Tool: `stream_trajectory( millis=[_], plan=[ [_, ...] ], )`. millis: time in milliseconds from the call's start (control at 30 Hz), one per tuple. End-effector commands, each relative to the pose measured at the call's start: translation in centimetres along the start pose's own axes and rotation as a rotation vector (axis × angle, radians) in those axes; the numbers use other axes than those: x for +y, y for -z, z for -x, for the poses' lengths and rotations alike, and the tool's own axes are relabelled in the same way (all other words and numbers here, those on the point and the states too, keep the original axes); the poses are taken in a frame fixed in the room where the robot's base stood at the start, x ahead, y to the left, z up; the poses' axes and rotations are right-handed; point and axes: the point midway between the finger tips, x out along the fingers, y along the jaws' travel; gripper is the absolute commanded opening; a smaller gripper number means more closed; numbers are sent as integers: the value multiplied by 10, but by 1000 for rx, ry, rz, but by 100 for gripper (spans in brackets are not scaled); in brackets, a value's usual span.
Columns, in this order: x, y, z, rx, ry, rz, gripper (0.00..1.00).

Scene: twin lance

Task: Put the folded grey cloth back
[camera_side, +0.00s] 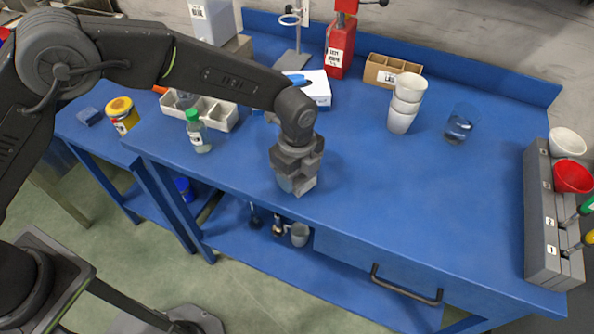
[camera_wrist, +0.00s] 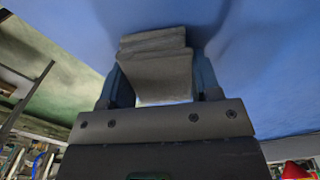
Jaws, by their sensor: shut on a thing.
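The folded grey cloth (camera_wrist: 155,72) sits between the two fingers of my gripper (camera_wrist: 160,82) in the wrist view, its stacked folds facing the camera. The fingers are shut on it from both sides. In the side view my gripper (camera_side: 296,176) points down over the front part of the blue bench (camera_side: 350,200), near its front edge. The cloth is hard to tell from the grey gripper there. Whether its lower edge touches the bench top is not clear.
Left of my gripper stand a green-capped bottle (camera_side: 198,131) and a white divided tray (camera_side: 215,112). Behind are a white box (camera_side: 318,88) and a red stand (camera_side: 340,50). Stacked cups (camera_side: 405,103) and a glass (camera_side: 461,124) stand right.

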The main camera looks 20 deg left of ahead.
Motion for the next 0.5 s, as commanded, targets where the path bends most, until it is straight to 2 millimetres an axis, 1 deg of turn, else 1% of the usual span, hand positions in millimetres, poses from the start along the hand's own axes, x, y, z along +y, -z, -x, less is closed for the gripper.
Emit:
stream_trajectory(
  millis=[200,333,367,500],
  plan=[
    [0,0,0,0,2,0,35],
    [0,0,-3,0,2,0,35],
    [-1,0,-2,0,3,0,60],
    [-1,0,-2,0,3,0,74]
  ],
)
